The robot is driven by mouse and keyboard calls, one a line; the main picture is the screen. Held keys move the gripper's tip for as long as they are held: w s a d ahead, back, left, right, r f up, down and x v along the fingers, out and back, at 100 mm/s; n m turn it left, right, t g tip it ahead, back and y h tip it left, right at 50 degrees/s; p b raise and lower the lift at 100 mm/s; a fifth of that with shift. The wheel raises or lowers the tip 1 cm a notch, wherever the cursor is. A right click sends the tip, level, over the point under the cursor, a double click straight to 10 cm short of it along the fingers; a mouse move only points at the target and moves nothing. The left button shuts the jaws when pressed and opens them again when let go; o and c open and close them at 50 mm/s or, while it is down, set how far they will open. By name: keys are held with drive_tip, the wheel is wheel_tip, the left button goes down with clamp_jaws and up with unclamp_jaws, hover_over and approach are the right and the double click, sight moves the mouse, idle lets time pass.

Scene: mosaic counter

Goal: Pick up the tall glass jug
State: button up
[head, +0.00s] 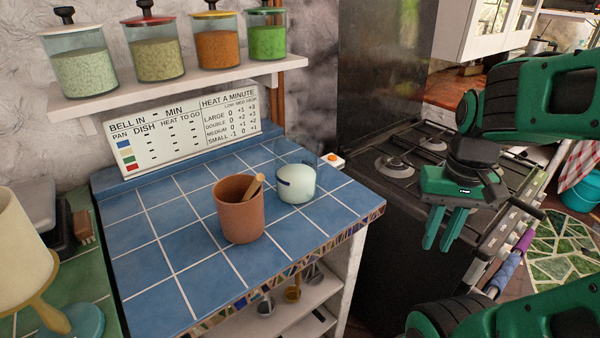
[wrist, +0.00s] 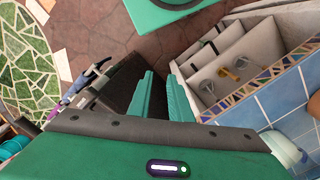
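The tall glass jug (head: 296,183) stands upright on the blue tiled counter (head: 150,222). It is clear at the top, with pale whitish contents or a pale lower part. It stands just behind and to the right of a terracotta pot (head: 240,215). In the wrist view, part of the jug (wrist: 288,152) shows at the lower right edge. My gripper (head: 437,247) is open and empty, pointing down, to the right of the jug and clear of the counter, in front of the stove. Its two fingers also show apart in the wrist view (wrist: 160,76).
The pot holds a wooden-looking utensil (head: 257,184). A shelf (head: 200,84) with several filled jars hangs above a sign board (head: 180,130). A small white box with an orange button (head: 332,161) sits behind the jug. The stove (head: 400,170) stands right of the counter. The counter's left part is bare.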

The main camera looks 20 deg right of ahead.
drive_tip(key=shift+w+a, duration=0.1)
drive_tip(key=n+g+y, duration=0.1)
drive_tip(key=n+y, duration=0.3)
drive_tip(key=n, duration=2.4)
approach(300, 173)
drive_tip(key=s+d+f, duration=0.2)
drive_tip(key=s+d, duration=0.1)
drive_tip(key=d, duration=0.1)
drive_tip(key=shift+x, duration=4.95)
drive_tip(key=shift+r, duration=0.1)
clamp_jaws()
